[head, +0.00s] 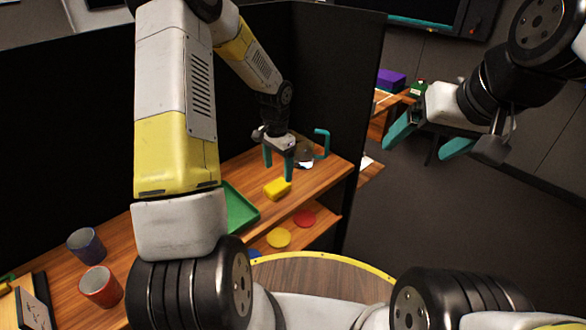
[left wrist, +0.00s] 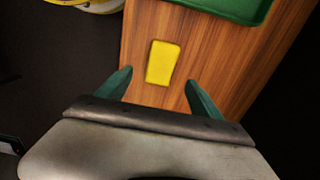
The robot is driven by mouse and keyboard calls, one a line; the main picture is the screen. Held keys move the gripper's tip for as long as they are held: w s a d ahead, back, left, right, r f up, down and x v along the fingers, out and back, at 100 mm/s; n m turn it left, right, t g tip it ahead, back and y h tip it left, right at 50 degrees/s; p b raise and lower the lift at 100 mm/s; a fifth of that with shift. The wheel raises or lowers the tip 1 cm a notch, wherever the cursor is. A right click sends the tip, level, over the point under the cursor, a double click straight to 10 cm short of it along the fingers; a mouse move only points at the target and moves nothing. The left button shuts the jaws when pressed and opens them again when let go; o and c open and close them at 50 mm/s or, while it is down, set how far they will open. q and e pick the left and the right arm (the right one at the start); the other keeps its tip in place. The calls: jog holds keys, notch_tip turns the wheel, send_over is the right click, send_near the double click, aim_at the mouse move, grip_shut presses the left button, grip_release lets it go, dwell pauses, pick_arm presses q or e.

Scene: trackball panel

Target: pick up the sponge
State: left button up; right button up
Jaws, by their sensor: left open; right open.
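The yellow sponge (head: 277,188) lies on the wooden shelf top, to the right of a green tray. It also shows in the left wrist view (left wrist: 163,63), ahead of the fingers and apart from them. My left gripper (head: 278,166) is open with its teal fingers pointing down, above and just beyond the sponge in the head view. In the left wrist view the left gripper (left wrist: 158,92) has nothing between its fingers. My right gripper (head: 425,145) is open and empty, held in the air at the right, away from the shelf.
The green tray (head: 238,212) stands left of the sponge, partly hidden by my left arm. A teal-handled object (head: 308,156) stands near my left gripper. Blue cup (head: 86,246) and red cup (head: 101,286) stand at the left. Dark panels rise behind the shelf.

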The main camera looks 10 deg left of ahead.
aim_at(277, 184)
pick_arm(q)
jog(key=f, duration=0.7)
jog(key=shift+s+a+f, duration=0.1)
jog(key=shift+a+f, duration=0.15)
jog(key=shift+f, duration=0.1)
jog(key=c, duration=1.4)
jog(key=shift+r, duration=0.15)
jog(key=shift+r, duration=0.55)
notch_tip(277, 184, up, 2)
jog(key=shift+r, duration=0.2)
jog(key=s, duration=0.5)
jog(key=s+a+r, duration=0.1)
jog(key=s, duration=0.4)
jog(key=s+a, duration=0.1)
jog(key=s, duration=0.5)
jog(key=shift+r, duration=0.15)
